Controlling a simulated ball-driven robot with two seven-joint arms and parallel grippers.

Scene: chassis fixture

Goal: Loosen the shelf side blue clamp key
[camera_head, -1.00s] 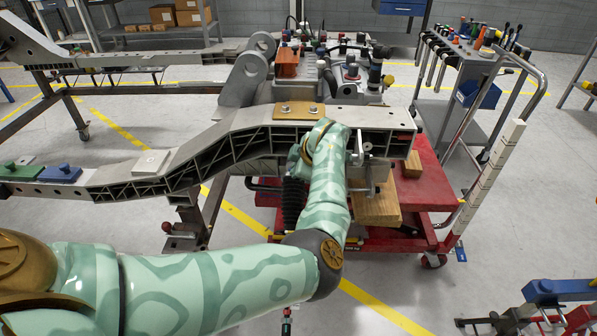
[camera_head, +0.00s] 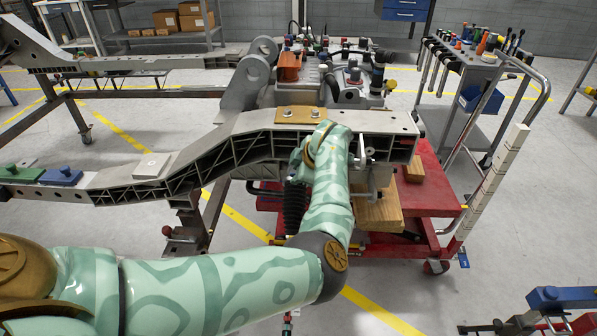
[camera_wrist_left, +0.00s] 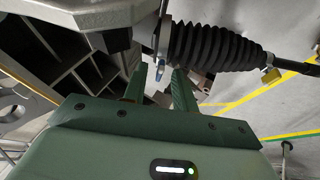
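The grey chassis frame rail (camera_head: 240,150) runs across the middle of the head view. My left arm reaches up to it from the lower left, and my wrist covers much of the spot where it works. A silver clamp-like part (camera_head: 365,152) shows just right of my wrist against the rail. In the left wrist view my left gripper (camera_wrist_left: 160,74) has its two green fingers apart. A small metal piece with a bluish tip (camera_wrist_left: 160,70) stands between or just beyond the fingertips; contact cannot be told. I cannot clearly identify the blue clamp key. My right gripper is not in view.
A black ribbed bellows (camera_wrist_left: 215,48) lies close beyond the fingers. A red cart (camera_head: 430,185) with wooden blocks (camera_head: 378,212) stands under the rail. A tool trolley (camera_head: 470,60) is at the back right. Blue (camera_head: 60,177) and green (camera_head: 20,173) blocks sit on the left rail.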

